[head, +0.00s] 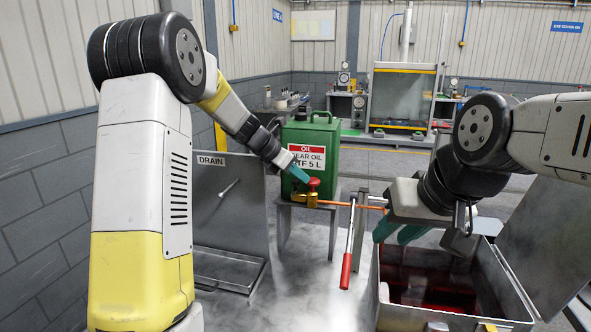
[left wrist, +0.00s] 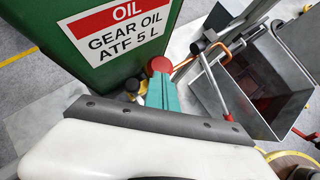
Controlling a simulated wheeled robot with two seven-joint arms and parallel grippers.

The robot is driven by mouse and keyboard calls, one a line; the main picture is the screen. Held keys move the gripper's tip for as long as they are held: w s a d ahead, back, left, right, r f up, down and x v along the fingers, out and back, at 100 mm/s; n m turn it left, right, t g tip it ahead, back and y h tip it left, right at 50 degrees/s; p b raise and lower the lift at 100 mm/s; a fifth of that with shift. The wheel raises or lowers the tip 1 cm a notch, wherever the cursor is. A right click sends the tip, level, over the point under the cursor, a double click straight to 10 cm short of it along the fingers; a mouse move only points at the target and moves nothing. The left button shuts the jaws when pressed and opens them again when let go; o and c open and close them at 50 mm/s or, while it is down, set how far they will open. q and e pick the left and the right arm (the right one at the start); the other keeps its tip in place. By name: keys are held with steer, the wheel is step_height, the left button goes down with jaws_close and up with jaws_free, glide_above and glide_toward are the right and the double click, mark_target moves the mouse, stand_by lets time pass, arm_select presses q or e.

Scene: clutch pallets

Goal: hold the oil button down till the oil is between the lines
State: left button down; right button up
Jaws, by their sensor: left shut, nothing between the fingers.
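The green oil can (head: 311,150), labelled gear oil, stands on a grey stand; its label side fills the upper left of the left wrist view (left wrist: 100,30). A red round button (head: 313,183) sits on a brass valve (head: 306,198) at its front; the button also shows in the left wrist view (left wrist: 160,64). My left gripper (head: 299,174) is shut and empty, its teal tips right beside the button; I cannot tell whether they touch it. My right gripper (head: 399,233) hangs over the open metal tank (head: 405,314), with red inside. No level lines are discernible.
An orange pipe (head: 338,203) runs from the valve towards the tank. A lever with a red handle (head: 346,271) stands between can and tank. A grey panel marked DRAIN (head: 225,195) stands at the left. The bench between them is mostly clear.

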mark_target(312, 193)
arm_select(q)
steer(key=shift+w+d+f, duration=0.15)
steer(key=shift+d, duration=0.05)
step_height(312, 193, down, 2)
steer(key=shift+f, duration=0.1)
stand_by(0.4)
steer(key=shift+s+f, duration=0.2)
steer(key=shift+f, duration=0.05)
stand_by(1.0)
steer(key=shift+d, duration=0.1)
stand_by(3.1)
steer(key=v, duration=1.4)
steer(key=shift+w+a+r, duration=0.15)
steer(key=shift+a+r, duration=0.1)
steer(key=shift+r, duration=0.05)
